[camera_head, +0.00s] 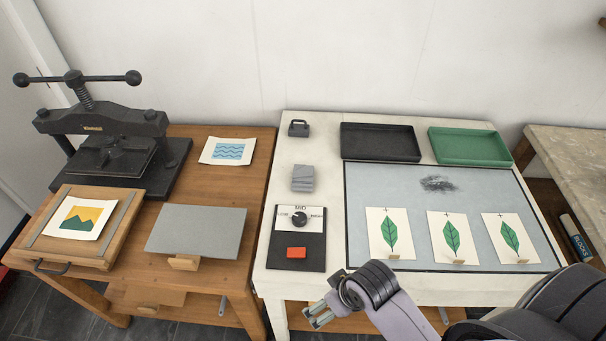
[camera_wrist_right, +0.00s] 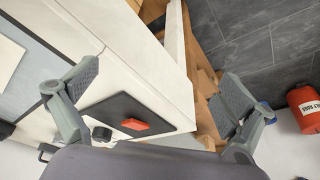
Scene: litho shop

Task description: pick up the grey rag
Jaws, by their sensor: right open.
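The grey rag (camera_head: 303,178) lies folded in a small stack on the white table (camera_head: 285,150), left of the large blue-grey mat and above the dial panel. My right gripper (camera_head: 318,315) is near the front edge of the white table, in front of and below the rag, apart from it. In the right wrist view its two fingers (camera_wrist_right: 155,92) are spread wide with nothing between them. I cannot make out the rag in that view. My left gripper is not in view.
The dial panel (camera_head: 312,258) with a red patch (camera_head: 296,252) lies between my gripper and the rag. A small dark weight (camera_head: 299,128) stands behind the rag. Black (camera_head: 380,142) and green (camera_head: 470,146) trays stand behind the mat (camera_head: 400,190). A red bin (camera_wrist_right: 304,108) stands on the floor.

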